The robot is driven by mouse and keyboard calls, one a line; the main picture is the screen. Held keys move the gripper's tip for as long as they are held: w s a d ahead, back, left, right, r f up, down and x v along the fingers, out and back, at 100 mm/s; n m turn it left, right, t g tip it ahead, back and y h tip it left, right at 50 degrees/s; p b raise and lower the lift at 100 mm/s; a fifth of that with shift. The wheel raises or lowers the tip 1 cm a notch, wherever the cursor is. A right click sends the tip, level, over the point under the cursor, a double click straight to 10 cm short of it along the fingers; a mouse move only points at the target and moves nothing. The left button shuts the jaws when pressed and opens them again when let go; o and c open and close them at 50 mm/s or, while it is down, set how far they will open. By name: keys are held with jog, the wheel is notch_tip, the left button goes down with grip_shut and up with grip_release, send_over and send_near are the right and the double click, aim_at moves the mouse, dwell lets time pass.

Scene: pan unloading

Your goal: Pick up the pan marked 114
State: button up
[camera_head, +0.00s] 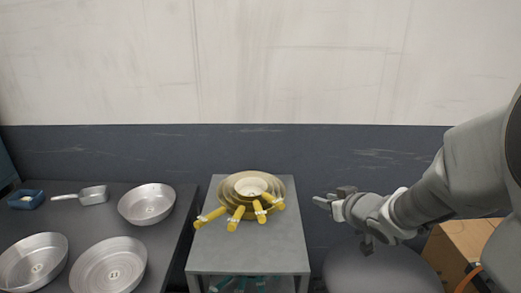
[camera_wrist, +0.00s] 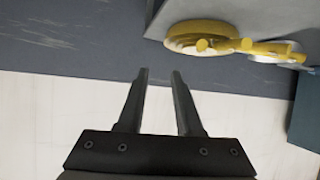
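A nested stack of round pans (camera_head: 251,187) with several yellow handles (camera_head: 236,218) sits on a small grey table. White tags show on the handles, but their numbers are too small to read, so I cannot tell which pan is 114. My gripper (camera_head: 318,200) is to the right of the stack, apart from it and beyond the table's edge. In the wrist view my gripper (camera_wrist: 160,75) has its two fingers apart with nothing between them. The yellow pans and handles (camera_wrist: 204,38) show there at the upper right, on the grey table.
The small grey table (camera_head: 250,260) has clear top in front of the stack. On the dark left counter stand metal pans (camera_head: 147,203), (camera_head: 108,268), (camera_head: 33,260), a scoop (camera_head: 92,195) and a blue tray (camera_head: 25,199). A cardboard box (camera_head: 465,250) is at right. A wall stands behind.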

jog(key=a+f+n+y, duration=0.1)
jog(key=a+f+y, duration=0.3)
jog(key=b, duration=0.2)
send_near(269, 195)
jog(key=shift+g+y, duration=0.3)
jog(key=w+a+f, duration=0.2)
jog(key=w, duration=0.1)
jog(key=shift+w+f, duration=0.2)
jog(key=shift+f, duration=0.2)
jog(key=shift+r+x, duration=0.15)
jog(key=shift+x, duration=1.25)
jog(key=shift+r+x, duration=0.1)
jog(key=shift+x, duration=1.3)
jog(key=shift+w, duration=0.1)
grip_shut()
